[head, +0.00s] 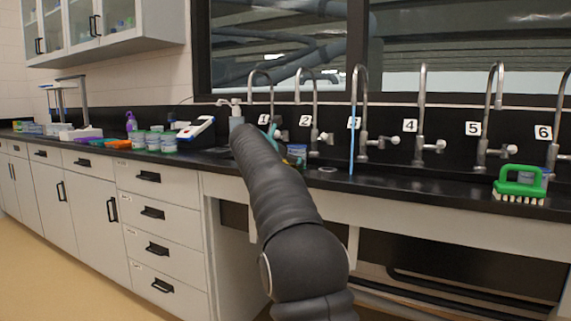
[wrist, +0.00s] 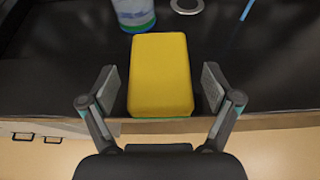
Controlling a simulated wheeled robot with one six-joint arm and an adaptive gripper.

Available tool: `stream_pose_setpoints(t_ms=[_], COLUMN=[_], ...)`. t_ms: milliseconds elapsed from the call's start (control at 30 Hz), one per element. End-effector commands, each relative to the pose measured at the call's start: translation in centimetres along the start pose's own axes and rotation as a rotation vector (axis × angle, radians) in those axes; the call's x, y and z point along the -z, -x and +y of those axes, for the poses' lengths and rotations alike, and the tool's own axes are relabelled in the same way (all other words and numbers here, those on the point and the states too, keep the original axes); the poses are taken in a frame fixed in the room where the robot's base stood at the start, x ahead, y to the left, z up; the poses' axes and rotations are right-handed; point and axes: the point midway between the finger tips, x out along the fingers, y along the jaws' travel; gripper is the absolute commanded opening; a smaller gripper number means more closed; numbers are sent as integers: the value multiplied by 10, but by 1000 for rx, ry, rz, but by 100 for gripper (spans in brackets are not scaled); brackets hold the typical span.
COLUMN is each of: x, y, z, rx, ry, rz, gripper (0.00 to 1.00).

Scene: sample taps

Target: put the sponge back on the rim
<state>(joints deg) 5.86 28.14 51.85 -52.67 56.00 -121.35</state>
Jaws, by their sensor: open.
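In the wrist view a yellow sponge (wrist: 160,76) lies on the black countertop (wrist: 60,65), its near end at the counter's front edge. My gripper (wrist: 158,88) is open, with one finger on each side of the sponge's near half and a gap on both sides. In the head view my dark arm reaches toward the counter near taps 1 and 2. It hides the sponge and most of the gripper there.
A white, blue and green tub (wrist: 134,12) stands just beyond the sponge, beside a metal ring (wrist: 187,5) in the counter. A blue rod (head: 353,120) stands upright near tap 3. A green brush (head: 520,184) sits at the right front edge. Several tubs (head: 153,141) stand at left.

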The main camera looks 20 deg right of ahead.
Motion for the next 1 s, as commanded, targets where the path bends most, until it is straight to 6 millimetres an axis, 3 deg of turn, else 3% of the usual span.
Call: stream_pose_setpoints(t_ms=[533,733,1000], x=[-1,0,0], y=[98,114,117], z=[1,0,0], rx=[-3,-2,-1], ry=[1,1,-1], rz=[-2,-1,0], gripper=[89,89,89])
